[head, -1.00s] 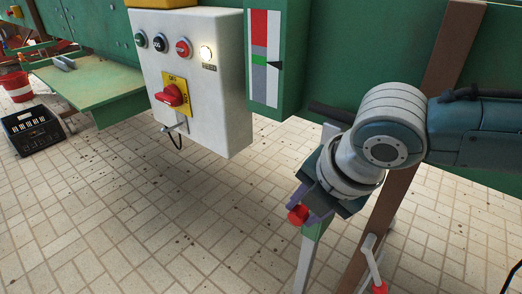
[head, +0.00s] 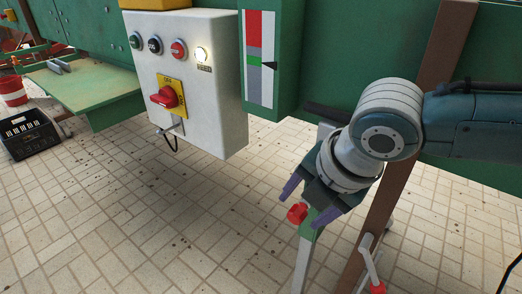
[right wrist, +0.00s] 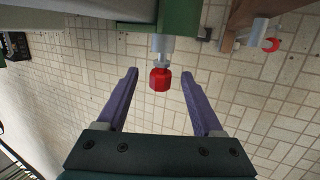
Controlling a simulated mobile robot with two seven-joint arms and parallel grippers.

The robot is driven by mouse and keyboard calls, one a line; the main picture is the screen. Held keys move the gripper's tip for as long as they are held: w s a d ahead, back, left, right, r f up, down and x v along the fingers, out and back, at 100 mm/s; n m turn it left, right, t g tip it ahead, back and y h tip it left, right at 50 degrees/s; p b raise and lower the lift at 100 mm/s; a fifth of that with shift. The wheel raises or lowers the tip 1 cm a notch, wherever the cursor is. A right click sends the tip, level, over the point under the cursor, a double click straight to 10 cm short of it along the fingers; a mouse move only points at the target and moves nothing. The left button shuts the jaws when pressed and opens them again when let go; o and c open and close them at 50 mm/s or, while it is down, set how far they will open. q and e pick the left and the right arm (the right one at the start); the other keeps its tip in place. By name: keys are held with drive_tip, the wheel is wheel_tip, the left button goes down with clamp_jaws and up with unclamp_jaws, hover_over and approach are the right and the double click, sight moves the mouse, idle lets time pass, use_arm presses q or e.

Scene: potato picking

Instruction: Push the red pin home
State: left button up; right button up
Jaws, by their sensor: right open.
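The red pin (head: 297,213) has a round red knob at the upper part of a green and white post (head: 309,240). In the right wrist view the red knob (right wrist: 160,79) sits on a short metal shaft that goes into a pale collar under a green part. My right gripper (head: 310,204) is open. Its two purple fingers stand on either side of the knob, with a visible gap on each side in the right wrist view (right wrist: 160,73). The pin's inner end is hidden. My left gripper is not in view.
A grey control box (head: 205,85) with a red rotary switch hangs left of the post. A brown upright (head: 425,125) stands behind my right arm. A white lever with a red end (head: 372,262) is low beside it.

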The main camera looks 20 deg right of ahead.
drive_tip(key=p+v, duration=0.5)
drive_tip(key=v, duration=0.5)
drive_tip(key=shift+p, duration=0.35)
